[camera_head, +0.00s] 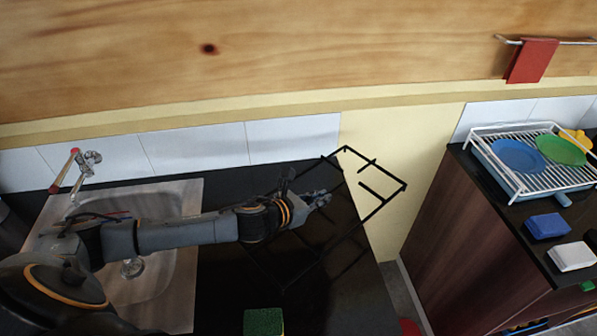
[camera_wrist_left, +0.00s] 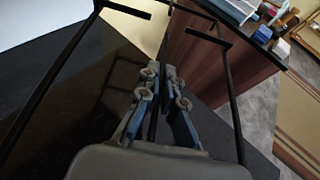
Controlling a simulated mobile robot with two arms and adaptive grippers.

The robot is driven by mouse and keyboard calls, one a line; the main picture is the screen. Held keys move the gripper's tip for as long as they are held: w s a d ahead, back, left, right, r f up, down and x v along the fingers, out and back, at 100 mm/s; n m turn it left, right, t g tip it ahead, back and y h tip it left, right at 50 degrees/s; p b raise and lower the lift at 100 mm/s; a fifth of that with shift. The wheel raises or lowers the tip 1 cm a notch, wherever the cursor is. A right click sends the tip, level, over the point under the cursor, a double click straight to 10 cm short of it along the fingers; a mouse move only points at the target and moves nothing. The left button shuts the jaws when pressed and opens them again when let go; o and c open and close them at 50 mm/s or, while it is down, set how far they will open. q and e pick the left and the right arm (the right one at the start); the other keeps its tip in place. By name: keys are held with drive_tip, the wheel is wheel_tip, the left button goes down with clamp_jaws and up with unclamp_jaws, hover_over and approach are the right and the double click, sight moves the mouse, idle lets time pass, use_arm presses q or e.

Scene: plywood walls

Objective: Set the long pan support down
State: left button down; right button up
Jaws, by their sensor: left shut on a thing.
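The long pan support (camera_head: 378,207) is a black rectangular wire frame with short inward prongs. In the head view it is tilted, above the right end of the dark counter (camera_head: 225,290), and its upper right corner stands out past the counter's edge against the cream wall. My left gripper (camera_head: 322,197) is shut on the long pan support near its middle. In the left wrist view the fingers (camera_wrist_left: 160,100) close around a thin dark bar, and frame bars (camera_wrist_left: 229,85) run on both sides. Its lower part blends with the dark counter, so contact there is unclear. My right gripper is not in view.
A steel sink (camera_head: 185,270) with a tap (camera_head: 88,160) lies left. A green sponge (camera_head: 263,321) is at the front. Past a floor gap, another counter holds a white dish rack (camera_head: 500,165) with plates, a blue block (camera_head: 547,226) and a white block (camera_head: 572,256).

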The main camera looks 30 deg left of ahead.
use_arm(q)
drive_tip(key=w+a+m+h+p, duration=0.2)
drive_tip(key=w+a+p, duration=0.15)
drive_tip(key=a, duration=0.35)
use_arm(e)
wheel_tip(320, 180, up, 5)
use_arm(q)
drive_tip(key=shift+g, duration=0.4)
drive_tip(key=f+b, duration=0.1)
drive_tip(key=f, duration=0.1)
drive_tip(key=f+b, duration=0.4)
drive_tip(key=shift+s+a+f, duration=0.35)
drive_tip(key=shift+a+f, duration=0.05)
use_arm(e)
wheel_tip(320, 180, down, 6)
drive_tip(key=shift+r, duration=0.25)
use_arm(q)
drive_tip(key=shift+f+b, duration=0.55)
drive_tip(key=shift+b, duration=0.05)
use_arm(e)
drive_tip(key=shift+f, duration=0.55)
